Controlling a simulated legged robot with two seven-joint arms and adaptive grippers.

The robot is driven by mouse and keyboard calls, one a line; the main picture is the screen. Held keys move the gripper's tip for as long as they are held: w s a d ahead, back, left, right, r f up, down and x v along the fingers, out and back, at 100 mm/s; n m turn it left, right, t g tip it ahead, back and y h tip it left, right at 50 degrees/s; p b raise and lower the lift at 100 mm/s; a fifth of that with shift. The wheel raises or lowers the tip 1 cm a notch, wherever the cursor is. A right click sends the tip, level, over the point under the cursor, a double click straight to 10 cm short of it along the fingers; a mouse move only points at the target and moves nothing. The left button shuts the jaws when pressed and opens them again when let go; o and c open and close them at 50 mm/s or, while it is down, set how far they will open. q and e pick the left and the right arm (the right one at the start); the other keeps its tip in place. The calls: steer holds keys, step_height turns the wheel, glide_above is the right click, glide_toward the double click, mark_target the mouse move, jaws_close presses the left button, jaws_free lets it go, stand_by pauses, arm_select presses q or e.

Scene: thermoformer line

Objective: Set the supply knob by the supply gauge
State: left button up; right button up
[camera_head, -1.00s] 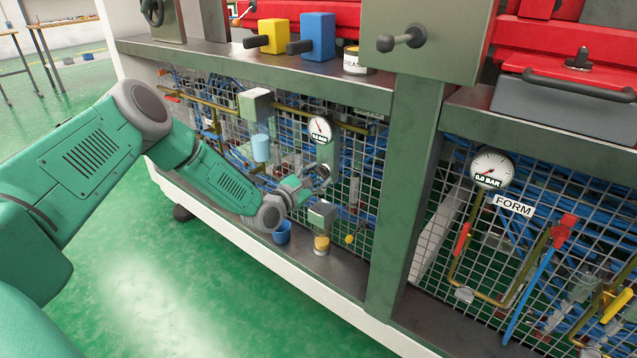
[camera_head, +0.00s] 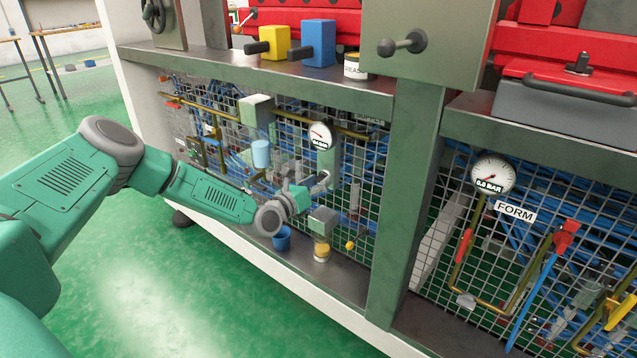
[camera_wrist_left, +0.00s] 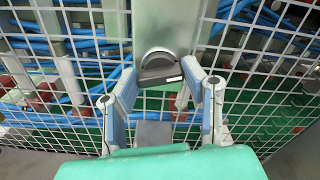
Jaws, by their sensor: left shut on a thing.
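The supply gauge (camera_head: 320,135) is a small round white dial on the grey-green block behind the mesh front. Its reading is too small to make out. The supply knob (camera_wrist_left: 158,66) is a dark rounded knob with a flat grip bar and a white mark, on a pale plate in the left wrist view. My left gripper (camera_wrist_left: 164,76) is shut on the knob, one finger on each side of the bar. In the head view my left gripper (camera_head: 312,186) is below the gauge, and the knob is mostly hidden there. My right gripper is out of view.
A wire mesh (camera_head: 435,185) with blue hoses and brass pipes surrounds the spot. A blue cup (camera_head: 282,238) and a yellow-banded jar (camera_head: 321,251) stand on the ledge below. A green post (camera_head: 402,190) stands to the right, before the form gauge (camera_head: 493,174).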

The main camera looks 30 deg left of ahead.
arm_select(q)
steer(key=shift+s+f+n, duration=0.2)
steer(key=shift+f+n, duration=0.3)
steer(key=o, duration=1.2)
steer(key=shift+c, duration=0.2)
steer(key=shift+w+a+r, duration=0.1)
steer(key=shift+a, duration=0.05)
steer(key=shift+r, duration=0.1)
steer(key=s, duration=1.2)
steer(key=shift+a, duration=0.45)
